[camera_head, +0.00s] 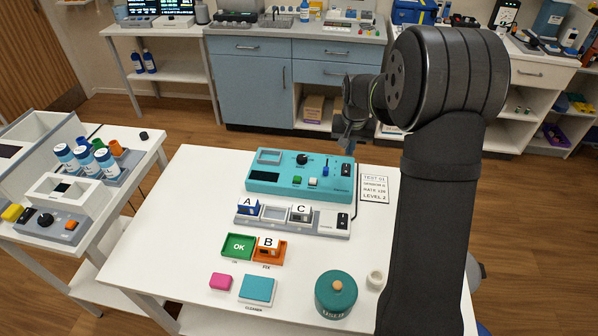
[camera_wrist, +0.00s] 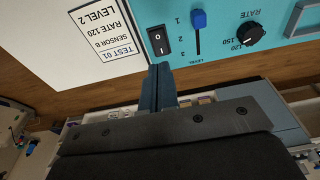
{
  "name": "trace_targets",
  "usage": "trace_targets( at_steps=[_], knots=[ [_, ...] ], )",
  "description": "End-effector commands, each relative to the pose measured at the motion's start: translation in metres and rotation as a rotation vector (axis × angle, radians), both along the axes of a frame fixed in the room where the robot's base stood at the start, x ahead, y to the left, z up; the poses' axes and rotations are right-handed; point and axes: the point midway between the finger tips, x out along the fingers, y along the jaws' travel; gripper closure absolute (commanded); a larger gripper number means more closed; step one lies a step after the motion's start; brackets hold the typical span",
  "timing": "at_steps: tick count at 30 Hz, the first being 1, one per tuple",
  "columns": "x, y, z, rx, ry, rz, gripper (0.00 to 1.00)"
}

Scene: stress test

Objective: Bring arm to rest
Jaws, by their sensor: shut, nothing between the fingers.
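My gripper (camera_head: 349,140) is shut and empty, above the back right of the teal device (camera_head: 262,183). In the wrist view, its closed fingers (camera_wrist: 157,72) point toward the device's black power switch (camera_wrist: 158,40); I cannot tell the exact gap. The device has a blue slider (camera_wrist: 199,20) and a black rate knob (camera_wrist: 251,34). A printed test card (camera_head: 375,188) lies to its right. In front, a grey holder (camera_head: 273,226) bears block A (camera_head: 247,206) and block C (camera_head: 300,212), with an empty slot between. Block B (camera_head: 268,243) is in the orange FIX tray (camera_head: 268,257).
The green OK tray (camera_head: 238,247) is empty. A side table (camera_head: 112,203) holds bottles at left. The white table's left part is clear.

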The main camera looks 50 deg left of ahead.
Motion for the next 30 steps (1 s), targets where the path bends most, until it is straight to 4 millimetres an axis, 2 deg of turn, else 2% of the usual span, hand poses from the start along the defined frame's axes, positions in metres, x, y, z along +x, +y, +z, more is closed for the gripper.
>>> trace_targets(
  at_steps=[11, 24, 30],
  knots=[
    [0.000, 0.000, -0.002, -0.001, 0.001, 0.000, 1.00],
    [0.000, 0.000, -0.059, -0.001, 0.001, 0.000, 1.00],
    [0.000, 0.000, -0.070, 0.000, 0.000, 0.000, 1.00]
  ],
)
